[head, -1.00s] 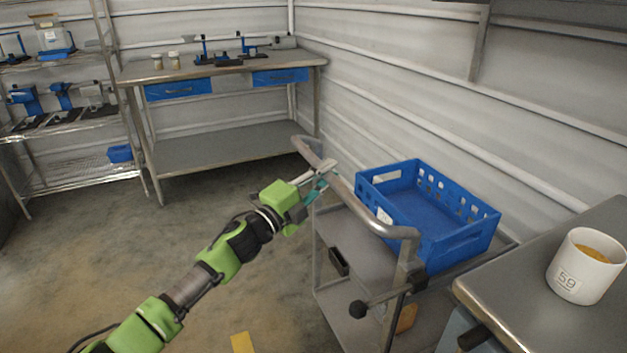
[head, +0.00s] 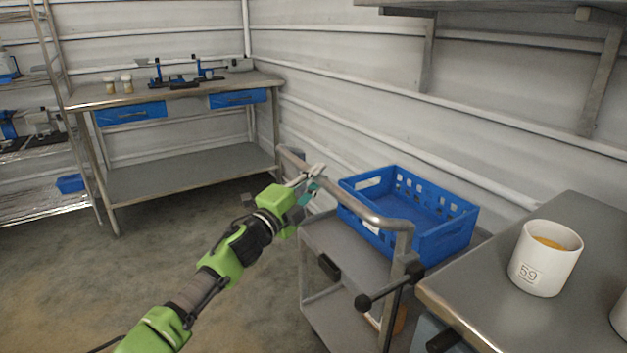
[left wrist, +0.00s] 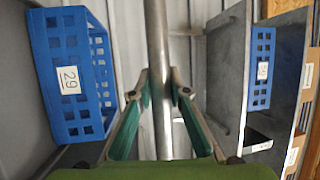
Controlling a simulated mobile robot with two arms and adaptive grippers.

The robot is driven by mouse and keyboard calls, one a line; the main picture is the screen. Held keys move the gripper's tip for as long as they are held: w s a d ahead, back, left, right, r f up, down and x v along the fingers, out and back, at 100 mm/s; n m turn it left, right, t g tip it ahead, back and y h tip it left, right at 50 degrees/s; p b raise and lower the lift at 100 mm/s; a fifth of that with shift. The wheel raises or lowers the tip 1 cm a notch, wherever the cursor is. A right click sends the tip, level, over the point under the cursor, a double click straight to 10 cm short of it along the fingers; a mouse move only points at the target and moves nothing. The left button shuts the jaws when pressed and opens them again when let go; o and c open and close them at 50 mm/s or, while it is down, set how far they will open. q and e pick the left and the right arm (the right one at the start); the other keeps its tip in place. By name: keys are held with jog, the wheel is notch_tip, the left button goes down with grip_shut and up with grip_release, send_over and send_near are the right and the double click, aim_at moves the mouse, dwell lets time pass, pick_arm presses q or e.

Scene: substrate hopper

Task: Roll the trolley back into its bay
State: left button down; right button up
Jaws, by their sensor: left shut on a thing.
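The trolley (head: 318,232) is a grey metal cart with a tubular push handle and shelves. It stands beside the corrugated wall, left of the near steel table. A blue perforated crate (head: 432,240) sits on its top. My left gripper (head: 314,182) is shut on the handle bar (head: 365,213). In the left wrist view, the bar (left wrist: 155,40) runs between my two teal-padded fingers (left wrist: 160,95), with a blue crate (left wrist: 62,75) labelled 29 on the left. My right gripper is not in view. I cannot make out the bay's edges.
The near steel table (head: 470,295) with a white cup (head: 545,258) marked 59 stands close at the trolley's right. A workbench (head: 185,175) stands at the back, a wire rack (head: 40,205) at the far left. The floor (head: 170,270) left of the trolley is clear.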

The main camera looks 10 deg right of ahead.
pick_arm(q)
jog(key=shift+d, duration=0.1)
jog(key=c, duration=2)
grip_release()
jog(key=shift+o, duration=0.5)
jog(key=shift+d, duration=0.3)
jog(key=shift+a, duration=0.25)
jog(key=shift+s+a+f, duration=0.15)
jog(key=shift+s+a, duration=0.1)
jog(key=shift+a, duration=0.15)
jog(key=v, duration=1)
jog(key=shift+s+a, duration=0.2)
jog(key=shift+s, duration=0.15)
jog(key=shift+f, duration=0.15)
